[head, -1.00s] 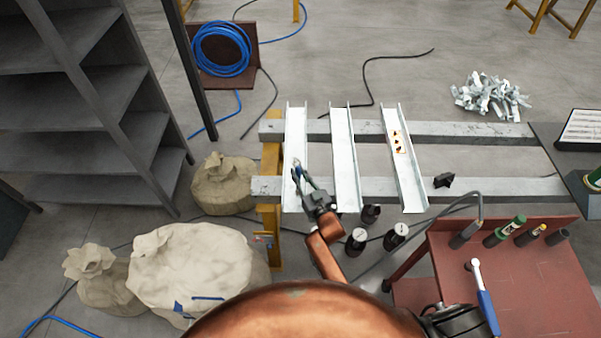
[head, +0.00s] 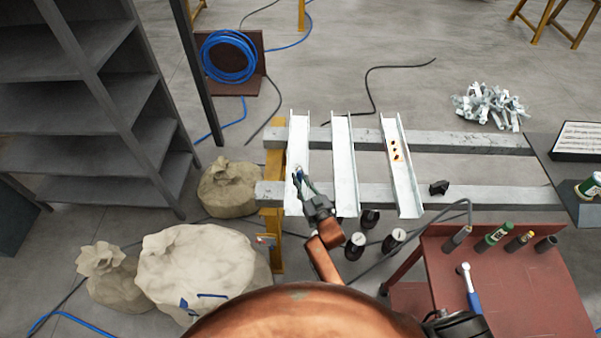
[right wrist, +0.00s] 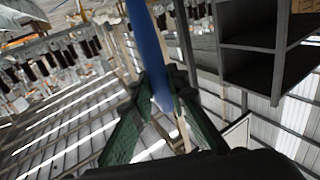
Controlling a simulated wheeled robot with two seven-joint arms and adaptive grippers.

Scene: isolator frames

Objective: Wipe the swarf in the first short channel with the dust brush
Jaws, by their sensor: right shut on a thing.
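Three pale metal channels lie side by side across two grey beams: a left one (head: 298,135), a middle one (head: 343,150) and a right one (head: 407,190). Orange-brown swarf (head: 395,150) shows in the right channel; I see none in the other two.
A black block (head: 438,187) sits on the near beam (head: 500,196), right of the channels. Dark cylinders (head: 355,245) stand below the beams. A red table (head: 535,280) with tools is at lower right. Sacks (head: 205,268) and grey shelving (head: 90,110) are at left.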

